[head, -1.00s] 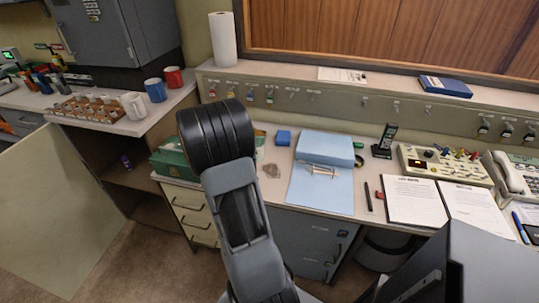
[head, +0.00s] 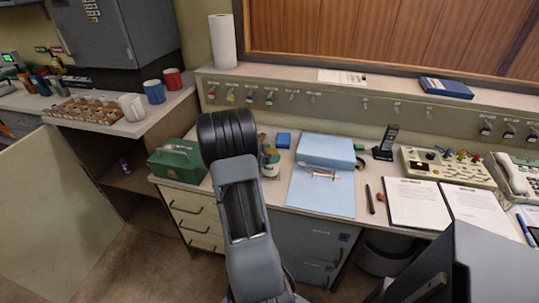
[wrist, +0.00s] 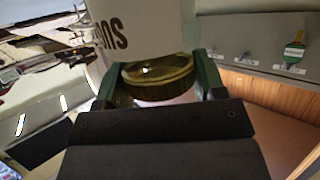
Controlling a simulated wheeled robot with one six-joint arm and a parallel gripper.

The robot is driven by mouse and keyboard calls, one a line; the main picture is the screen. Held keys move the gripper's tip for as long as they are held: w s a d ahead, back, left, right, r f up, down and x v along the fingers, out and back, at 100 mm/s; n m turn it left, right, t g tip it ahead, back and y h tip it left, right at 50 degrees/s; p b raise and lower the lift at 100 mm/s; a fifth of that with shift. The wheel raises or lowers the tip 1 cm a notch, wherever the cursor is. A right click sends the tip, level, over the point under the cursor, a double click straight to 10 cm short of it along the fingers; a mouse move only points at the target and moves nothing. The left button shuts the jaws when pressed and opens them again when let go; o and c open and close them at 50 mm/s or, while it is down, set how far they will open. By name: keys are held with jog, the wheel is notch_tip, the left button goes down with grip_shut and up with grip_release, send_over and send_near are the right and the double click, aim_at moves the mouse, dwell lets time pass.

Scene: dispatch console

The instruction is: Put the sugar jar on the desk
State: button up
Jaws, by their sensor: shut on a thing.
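In the head view my arm hides most of the gripper and jar, over the left part of the desk (head: 375,163). I cannot tell whether the jar touches the desk.
A green box (head: 177,161) stands at the desk's left end. Mugs (head: 154,91) stand on the left counter.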

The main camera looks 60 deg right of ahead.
dwell(0.3)
jog(key=o, duration=1.2)
jog(key=shift+f, duration=0.1)
